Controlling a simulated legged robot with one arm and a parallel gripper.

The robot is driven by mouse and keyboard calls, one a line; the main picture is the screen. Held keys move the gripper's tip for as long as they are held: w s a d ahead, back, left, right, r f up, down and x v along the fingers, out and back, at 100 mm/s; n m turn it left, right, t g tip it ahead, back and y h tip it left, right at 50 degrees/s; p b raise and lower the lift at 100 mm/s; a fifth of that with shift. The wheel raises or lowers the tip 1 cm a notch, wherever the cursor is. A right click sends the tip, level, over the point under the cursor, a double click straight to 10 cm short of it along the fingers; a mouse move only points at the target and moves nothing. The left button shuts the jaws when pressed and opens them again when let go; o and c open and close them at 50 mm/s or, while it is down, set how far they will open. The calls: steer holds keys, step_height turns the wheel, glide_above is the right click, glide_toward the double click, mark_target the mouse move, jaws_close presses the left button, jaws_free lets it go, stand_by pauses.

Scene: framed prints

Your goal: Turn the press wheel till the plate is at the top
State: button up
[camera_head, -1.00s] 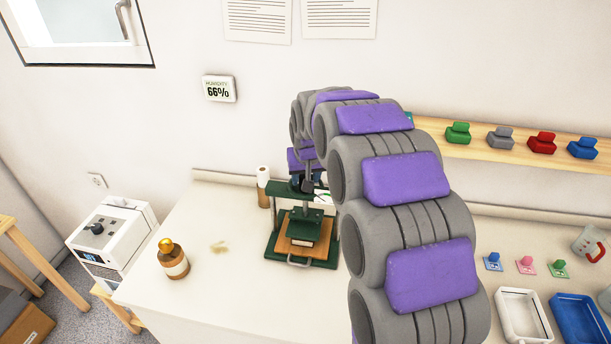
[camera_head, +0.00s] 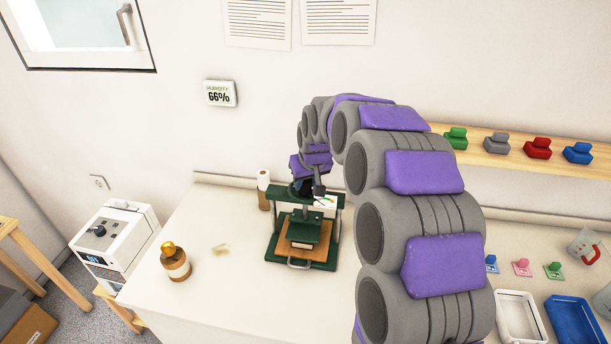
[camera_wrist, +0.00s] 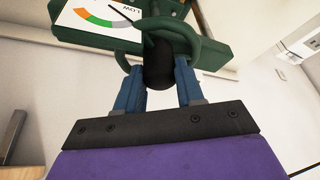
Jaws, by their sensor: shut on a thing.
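The green press (camera_head: 331,240) stands on the white table. Its green plate (camera_head: 304,233) hangs below the crossbar, above a wooden board; the exact gap is hard to tell. My gripper (camera_head: 303,187) is at the top of the press, and the wheel is mostly hidden there. In the wrist view, the blue fingers of my gripper (camera_wrist: 158,75) are shut on a black knob (camera_wrist: 157,72). The curved green rim of the press wheel (camera_wrist: 192,45) passes around it. A gauge (camera_wrist: 98,16) with coloured bands and the word LOW shows behind.
White (camera_head: 517,318) and blue (camera_head: 575,318) trays and small stamps (camera_head: 522,267) lie at the right.

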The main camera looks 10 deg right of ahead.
steer(key=n+y+p, duration=0.1)
steer(key=n+p, duration=0.1)
steer(key=shift+r+n, duration=0.15)
steer(key=shift+n, duration=0.25)
steer(key=n+y+p, duration=0.1)
steer(key=n, duration=0.1)
steer(key=shift+w+d+n+g, duration=0.1)
steer(key=shift+n+g, duration=0.3)
steer(key=n+y, duration=0.1)
steer(key=n, duration=0.2)
steer(key=shift+w+d+g, duration=0.1)
steer(key=shift+g, duration=0.3)
steer(key=shift+n+g, duration=0.5)
steer(key=shift+n, duration=1.1)
steer(key=o, duration=1)
steer(key=shift+y, duration=0.3)
steer(key=shift+o, duration=0.2)
steer(key=shift+d, duration=0.1)
